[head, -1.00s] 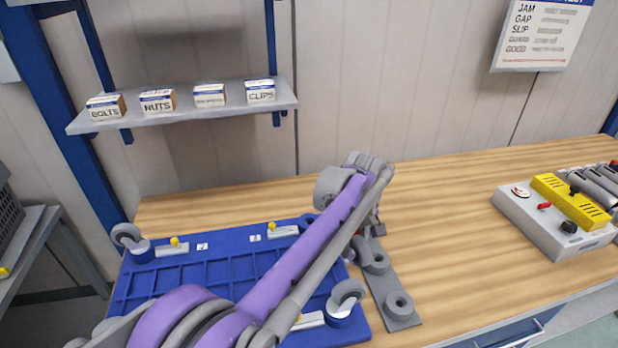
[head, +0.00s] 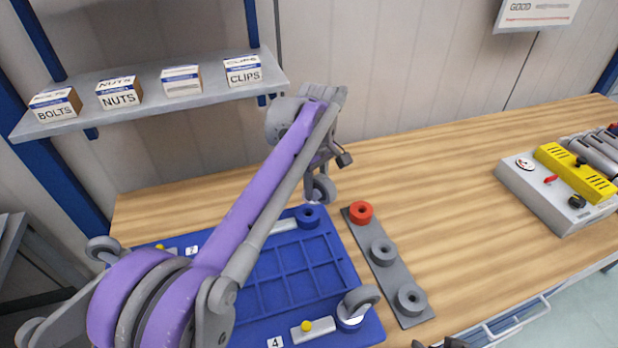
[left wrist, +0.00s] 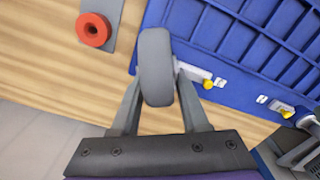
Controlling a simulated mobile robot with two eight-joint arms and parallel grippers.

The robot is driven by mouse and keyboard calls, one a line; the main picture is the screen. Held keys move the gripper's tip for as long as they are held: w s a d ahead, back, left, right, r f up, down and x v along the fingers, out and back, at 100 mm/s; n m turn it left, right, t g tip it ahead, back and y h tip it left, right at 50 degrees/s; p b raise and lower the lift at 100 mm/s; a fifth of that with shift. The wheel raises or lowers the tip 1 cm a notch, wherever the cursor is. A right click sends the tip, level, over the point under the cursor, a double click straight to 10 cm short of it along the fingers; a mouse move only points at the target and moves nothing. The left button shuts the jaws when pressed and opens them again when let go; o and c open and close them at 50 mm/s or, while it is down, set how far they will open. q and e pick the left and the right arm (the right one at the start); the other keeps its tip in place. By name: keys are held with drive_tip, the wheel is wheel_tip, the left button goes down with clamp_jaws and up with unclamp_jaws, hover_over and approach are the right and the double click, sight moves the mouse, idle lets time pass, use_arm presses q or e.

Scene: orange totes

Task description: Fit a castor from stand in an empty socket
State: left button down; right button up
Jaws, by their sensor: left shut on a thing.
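My left gripper (head: 324,160) is shut on a grey castor (head: 320,189), which it holds with the wheel upright near the board's far right corner. The castor's wheel also shows between the fingers in the left wrist view (left wrist: 155,65). Just below it is a round blue socket (head: 308,216) with no castor in it; whether the stem touches it I cannot tell. The blue base (head: 285,270) carries castors at its far left (head: 103,249) and near right (head: 362,300) corners. The grey stand (head: 397,275) has one red holder (head: 361,212) and two grey ones, all empty of castors.
My left arm hides the base's near left part. Yellow-knobbed clamps (head: 307,327) sit along its edges. A control box (head: 560,195) stands at the right. A shelf with labelled boxes (head: 119,93) hangs behind. The bench between stand and control box is clear. Dark tips show at the bottom edge.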

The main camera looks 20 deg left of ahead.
use_arm(q)
drive_tip(key=shift+w+r, duration=0.25)
drive_tip(key=shift+r, duration=0.7)
drive_tip(key=shift+f+b, duration=0.3)
drive_tip(key=shift+f, duration=0.35)
drive_tip(key=a+f+b, duration=0.1)
drive_tip(key=w+a+f, duration=0.1)
drive_tip(key=f, duration=0.1)
drive_tip(key=shift+a+f+b, duration=0.3)
drive_tip(key=shift+b, duration=0.1)
drive_tip(key=shift+s+d+f, duration=0.15)
drive_tip(key=shift+d+f, duration=0.05)
drive_tip(key=shift+f, duration=0.1)
drive_tip(key=shift+s+d+f+b, duration=0.2)
drive_tip(key=shift+d+b, duration=0.1)
drive_tip(key=shift+b, duration=0.1)
drive_tip(key=shift+w, duration=0.1)
use_arm(e)
drive_tip(key=f, duration=0.1)
drive_tip(key=a+f, duration=0.1)
drive_tip(key=shift+s+a+f, duration=0.15)
drive_tip(key=shift+a+f, duration=0.15)
drive_tip(key=shift+f, duration=0.05)
use_arm(q)
drive_tip(key=shift+s+d, duration=0.2)
drive_tip(key=shift+d, duration=0.05)
use_arm(e)
drive_tip(key=shift+d, duration=0.1)
